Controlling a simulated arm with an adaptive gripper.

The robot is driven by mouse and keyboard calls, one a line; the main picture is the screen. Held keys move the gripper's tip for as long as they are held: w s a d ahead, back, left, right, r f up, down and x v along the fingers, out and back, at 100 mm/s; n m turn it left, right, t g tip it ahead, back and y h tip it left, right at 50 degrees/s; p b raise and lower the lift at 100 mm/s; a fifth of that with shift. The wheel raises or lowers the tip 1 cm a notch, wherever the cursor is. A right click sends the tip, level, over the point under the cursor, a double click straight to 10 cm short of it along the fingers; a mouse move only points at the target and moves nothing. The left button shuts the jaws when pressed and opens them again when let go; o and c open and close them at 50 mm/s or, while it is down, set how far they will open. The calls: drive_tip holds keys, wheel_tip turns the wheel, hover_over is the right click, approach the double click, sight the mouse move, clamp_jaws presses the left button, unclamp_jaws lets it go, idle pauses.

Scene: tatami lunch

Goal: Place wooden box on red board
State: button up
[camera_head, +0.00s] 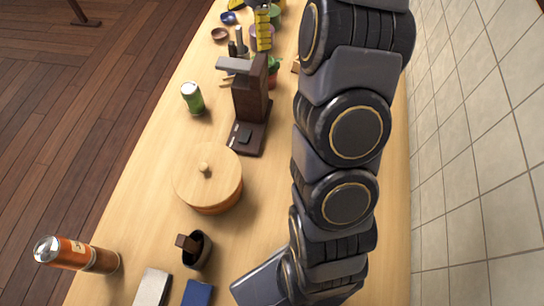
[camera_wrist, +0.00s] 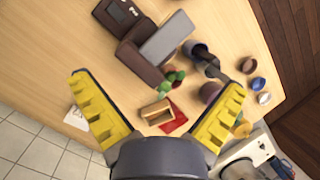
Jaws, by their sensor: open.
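In the wrist view, the small light wooden box (camera_wrist: 157,112) lies below the picture's middle, between my yellow fingers. The red board (camera_wrist: 178,119) shows beside it on the right, partly covered by the box; I cannot tell whether the box rests on it. My gripper (camera_wrist: 158,84) is open and empty, apart from the box. In the head view, one yellow finger of my gripper (camera_head: 263,30) shows at the top. A sliver of a wooden thing (camera_head: 295,66), likely the box, shows beside my arm, which hides the rest. The red board is hidden there.
A green plant (camera_wrist: 172,80) stands close to the box. A dark brown coffee machine (camera_head: 252,103) stands nearby, with cups and bowls (camera_head: 220,34) at the far end. A green can (camera_head: 192,98) and lidded pot (camera_head: 207,180) stand nearer. A tiled wall (camera_head: 470,120) runs along the right.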

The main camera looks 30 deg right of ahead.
drive_tip(key=s+a+r+n+g, duration=0.1)
drive_tip(key=s+a+r+n, duration=0.35)
drive_tip(key=s+a, duration=0.3)
drive_tip(key=s+a+n+g+h, duration=0.1)
drive_tip(key=s+a+n, duration=0.2)
drive_tip(key=s+n, duration=0.4)
drive_tip(key=s+a+f+n+g+h, duration=0.1)
drive_tip(key=s+a+n, duration=0.3)
drive_tip(key=s, duration=1.3)
drive_tip(key=n+h, duration=0.1)
drive_tip(key=n, duration=0.2)
drive_tip(key=shift+s+g+h, duration=0.15)
drive_tip(key=shift+g+h, duration=0.15)
